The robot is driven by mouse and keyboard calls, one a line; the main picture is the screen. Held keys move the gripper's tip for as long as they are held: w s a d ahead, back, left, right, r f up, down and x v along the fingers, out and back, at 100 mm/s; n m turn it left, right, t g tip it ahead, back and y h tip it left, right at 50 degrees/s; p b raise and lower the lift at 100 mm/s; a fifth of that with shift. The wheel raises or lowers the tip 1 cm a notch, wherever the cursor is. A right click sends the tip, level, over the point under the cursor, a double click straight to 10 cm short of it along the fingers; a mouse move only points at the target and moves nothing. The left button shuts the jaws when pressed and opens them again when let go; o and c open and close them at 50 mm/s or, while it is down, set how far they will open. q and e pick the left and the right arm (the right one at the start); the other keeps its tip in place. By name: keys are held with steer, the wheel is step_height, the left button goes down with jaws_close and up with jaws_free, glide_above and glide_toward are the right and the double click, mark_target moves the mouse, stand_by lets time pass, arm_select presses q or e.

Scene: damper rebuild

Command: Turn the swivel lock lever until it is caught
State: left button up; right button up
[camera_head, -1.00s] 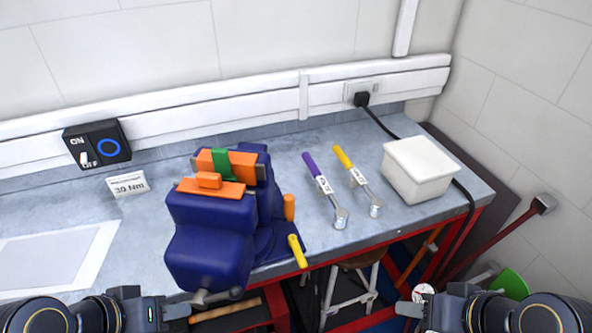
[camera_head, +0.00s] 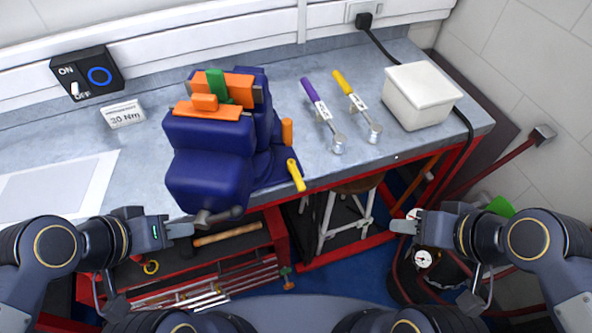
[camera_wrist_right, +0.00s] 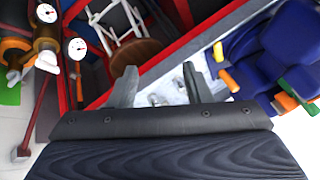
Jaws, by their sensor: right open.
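A blue bench vise (camera_head: 212,150) with orange jaw covers stands at the bench's front edge. A green piece (camera_head: 216,87) sits between its jaws. A yellow lever (camera_head: 296,175), which looks like the swivel lock lever, slants down at the right of its base; it also shows in the right wrist view (camera_wrist_right: 218,51). My left gripper (camera_head: 180,229) is below and left of the vise's front handle; its finger gap cannot be made out. My right gripper (camera_head: 403,226) is open and empty, in front of the bench, right of and lower in the picture than the lever; its spread fingers show in the wrist view (camera_wrist_right: 160,88).
An orange handle (camera_head: 287,132) stands just above the yellow lever. Purple (camera_head: 323,112) and yellow-handled (camera_head: 356,104) tools lie right of the vise, by a white box (camera_head: 419,97). A stool (camera_head: 345,205) and red drawers stand below the bench. A 30 Nm card (camera_head: 124,115) stands left.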

steer(key=shift+c, duration=0.3)
steer(key=shift+w+a+r, duration=0.15)
steer(key=shift+w+r, duration=0.15)
steer(key=shift+w, duration=0.05)
steer(key=shift+c, duration=0.3)
steer(key=n+g+h, duration=0.4)
steer(key=n+g, duration=0.1)
steer(key=g, duration=0.1)
glide_toward(298, 178)
steer(key=shift+s+d+f, duration=0.15)
steer(key=shift+s+d, duration=0.1)
steer(key=shift+d, duration=0.1)
steer(key=shift+a+f, duration=0.2)
steer(key=shift+a, duration=0.05)
step_height(298, 178, down, 8)
steer(key=shift+r, duration=0.15)
steer(key=shift+c, duration=0.3)
